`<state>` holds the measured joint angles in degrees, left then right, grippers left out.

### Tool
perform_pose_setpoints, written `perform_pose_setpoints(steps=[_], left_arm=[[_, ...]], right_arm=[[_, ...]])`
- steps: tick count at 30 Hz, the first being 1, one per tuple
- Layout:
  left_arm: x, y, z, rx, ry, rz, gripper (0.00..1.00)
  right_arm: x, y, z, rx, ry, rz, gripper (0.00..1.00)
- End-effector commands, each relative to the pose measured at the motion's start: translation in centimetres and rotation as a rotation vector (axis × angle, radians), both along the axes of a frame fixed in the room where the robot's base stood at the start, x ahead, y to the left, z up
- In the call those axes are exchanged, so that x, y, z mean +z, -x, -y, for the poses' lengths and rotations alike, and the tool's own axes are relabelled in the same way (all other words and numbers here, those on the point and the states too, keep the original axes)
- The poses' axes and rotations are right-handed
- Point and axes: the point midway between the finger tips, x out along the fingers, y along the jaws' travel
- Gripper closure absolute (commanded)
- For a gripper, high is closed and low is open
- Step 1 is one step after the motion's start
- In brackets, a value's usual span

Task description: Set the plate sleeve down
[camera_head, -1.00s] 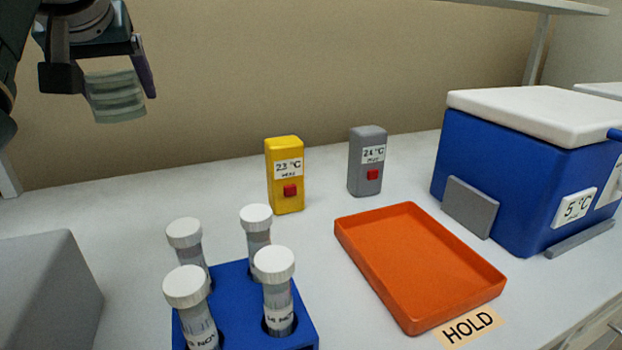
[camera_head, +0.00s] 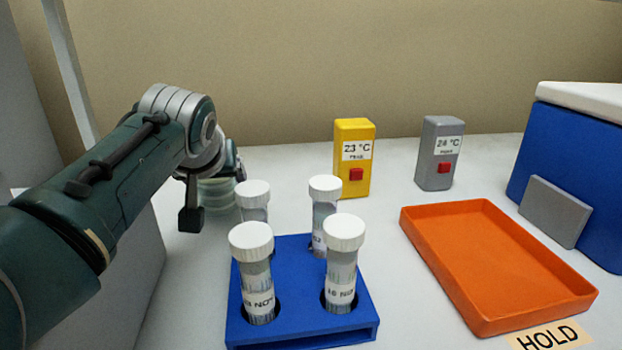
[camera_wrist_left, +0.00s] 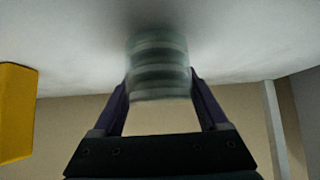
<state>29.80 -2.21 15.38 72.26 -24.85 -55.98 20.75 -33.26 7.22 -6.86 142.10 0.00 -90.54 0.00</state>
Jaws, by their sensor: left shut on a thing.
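The plate sleeve (camera_head: 218,194), a pale green translucent stack of round plates, is at the left of the head view, behind the tube rack and partly hidden by my wrist. My left gripper (camera_head: 213,190) is shut on it. In the left wrist view the sleeve (camera_wrist_left: 158,62) sits between the two fingers (camera_wrist_left: 160,86), with its far end close to the white bench top. I cannot tell whether it touches the bench. My right gripper is not in view.
A blue rack (camera_head: 300,331) with several white-capped tubes stands in front of the sleeve. A yellow 23 °C box (camera_head: 354,160), a grey 24 °C box (camera_head: 438,155), an orange tray (camera_head: 470,325) and a blue cooler (camera_head: 570,150) stand to the right.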

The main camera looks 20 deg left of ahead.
Motion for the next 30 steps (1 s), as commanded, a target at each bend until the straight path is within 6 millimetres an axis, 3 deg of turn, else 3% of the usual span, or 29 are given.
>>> perform_pose_setpoints(steps=[3,13,14,20,30], left_arm=[[-1.02,-0.01,-0.04,0.0,-0.001,0.002,0.87],[-1.26,-0.02,-0.02,0.0,-0.001,0.002,0.87],[-1.31,0.0,-0.01,0.0,-0.001,0.001,0.23],[-1.21,0.0,0.0,0.0,-0.001,0.001,0.0],[-0.63,0.12,0.12,-0.001,0.0,0.002,0.0]], right_arm=[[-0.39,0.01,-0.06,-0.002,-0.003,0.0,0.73],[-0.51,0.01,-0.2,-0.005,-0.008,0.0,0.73],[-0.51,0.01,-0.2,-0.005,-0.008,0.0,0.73],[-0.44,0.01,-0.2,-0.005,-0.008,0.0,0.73],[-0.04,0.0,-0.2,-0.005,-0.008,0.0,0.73]])
